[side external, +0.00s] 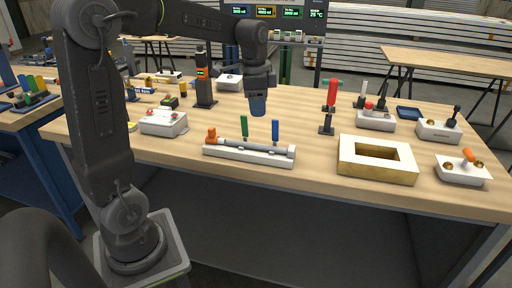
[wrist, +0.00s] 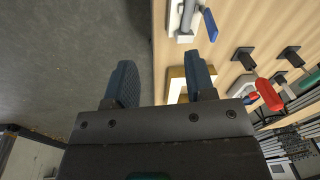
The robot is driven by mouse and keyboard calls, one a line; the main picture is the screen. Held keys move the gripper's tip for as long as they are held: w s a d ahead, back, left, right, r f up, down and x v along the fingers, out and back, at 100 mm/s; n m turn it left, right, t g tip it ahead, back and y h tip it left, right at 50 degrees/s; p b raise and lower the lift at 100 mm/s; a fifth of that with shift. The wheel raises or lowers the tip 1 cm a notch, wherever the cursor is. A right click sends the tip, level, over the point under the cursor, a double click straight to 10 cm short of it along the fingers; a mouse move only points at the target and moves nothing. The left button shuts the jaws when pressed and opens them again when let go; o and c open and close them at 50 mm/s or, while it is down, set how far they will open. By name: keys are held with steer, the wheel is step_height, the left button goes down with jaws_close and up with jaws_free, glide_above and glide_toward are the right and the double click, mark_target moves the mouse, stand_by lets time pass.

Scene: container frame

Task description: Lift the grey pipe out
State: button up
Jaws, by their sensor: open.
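The grey pipe (side external: 262,148) lies along a white base (side external: 248,158) near the table's front edge, in the middle of the side view. An orange part (side external: 211,136) is at its left end, and a green lever (side external: 244,126) and a blue lever (side external: 275,130) stand up beside it. Part of the pipe (wrist: 187,20) shows at the top of the wrist view, with the blue lever (wrist: 210,25). My gripper (side external: 258,106) is above the table, over and behind the pipe, apart from it. In the wrist view its fingers (wrist: 162,75) are spread and empty.
A white and wooden container frame (side external: 348,160) with a square opening stands right of the pipe. A red-handled lever (side external: 331,95) stands behind it. A white box (side external: 163,122) is at left, and a black post (side external: 204,80) stands behind. Several control boxes fill the right side.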

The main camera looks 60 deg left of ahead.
mark_target(256, 147)
steer(key=w+a+f+m+g, duration=0.1)
steer(key=w+a+f+m, duration=0.2)
steer(key=a, duration=0.5)
steer(key=shift+n+h, duration=0.3)
step_height(256, 147, down, 15)
steer(key=shift+w+a+r, duration=0.1)
steer(key=shift+w+r, duration=0.05)
jaws_close()
